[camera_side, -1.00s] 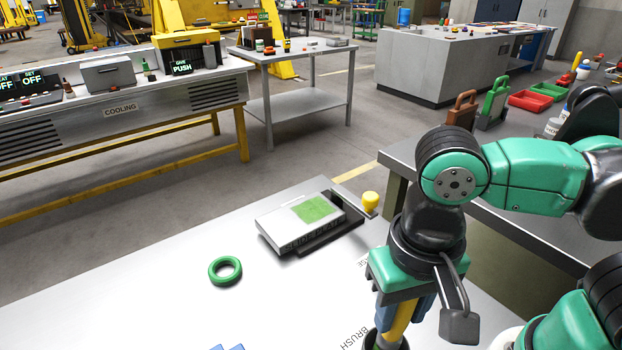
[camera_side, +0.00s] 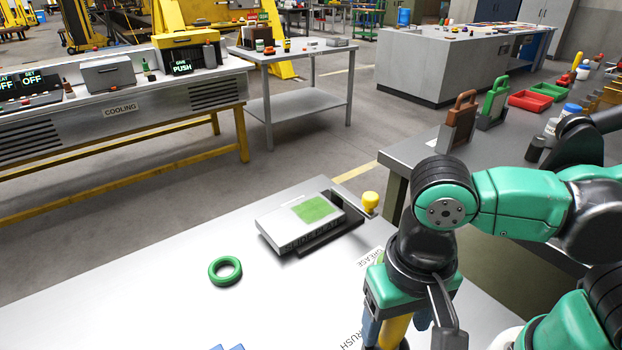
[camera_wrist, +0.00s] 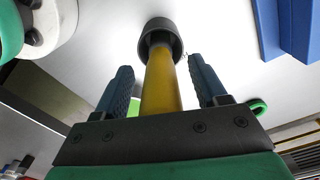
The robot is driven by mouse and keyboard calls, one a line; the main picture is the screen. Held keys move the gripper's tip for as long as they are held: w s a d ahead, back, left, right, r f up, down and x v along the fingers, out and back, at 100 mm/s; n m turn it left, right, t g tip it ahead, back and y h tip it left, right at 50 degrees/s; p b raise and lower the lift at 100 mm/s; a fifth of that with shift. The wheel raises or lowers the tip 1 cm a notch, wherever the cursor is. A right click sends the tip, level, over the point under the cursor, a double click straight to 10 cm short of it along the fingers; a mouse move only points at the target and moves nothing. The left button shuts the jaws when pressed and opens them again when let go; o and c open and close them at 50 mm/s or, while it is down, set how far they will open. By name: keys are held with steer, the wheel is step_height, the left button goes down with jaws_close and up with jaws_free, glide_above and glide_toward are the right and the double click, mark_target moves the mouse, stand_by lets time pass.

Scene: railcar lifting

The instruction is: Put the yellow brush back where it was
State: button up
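The yellow brush (camera_wrist: 161,85) stands between the fingers of my gripper (camera_wrist: 161,82) in the wrist view. Its far end meets a dark round piece (camera_wrist: 160,32); I cannot tell whether that is the brush head or a holder. A narrow gap shows between the handle and each blue finger, so my gripper looks open around the brush. In the side view, my gripper (camera_side: 396,325) points down at the bottom edge of the picture, with the yellow handle (camera_side: 394,332) between its fingers. The lower end of the brush is cut off there. A partly covered BRUSH label (camera_side: 356,340) lies beside it.
A green ring (camera_side: 225,271) lies on the pale table (camera_side: 150,290). A grey box with a green patch (camera_side: 290,222) and a yellow knob (camera_side: 370,201) stand behind. Blue blocks (camera_side: 228,347) show at the bottom edge. The table's left part is clear.

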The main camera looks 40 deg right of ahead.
step_height(320, 180, up, 12)
steer(key=shift+f, duration=0.1)
steer(key=shift+w+d, duration=0.15)
steer(key=shift+w, duration=0.15)
steer(key=w+d+f+n+t, duration=0.4)
steer(key=w+d+f+t, duration=0.3)
steer(key=w+d, duration=0.3)
steer(key=shift+w+d+f+n, duration=0.2)
steer(key=shift+w+d+n, duration=0.1)
steer(key=shift+d, duration=0.7)
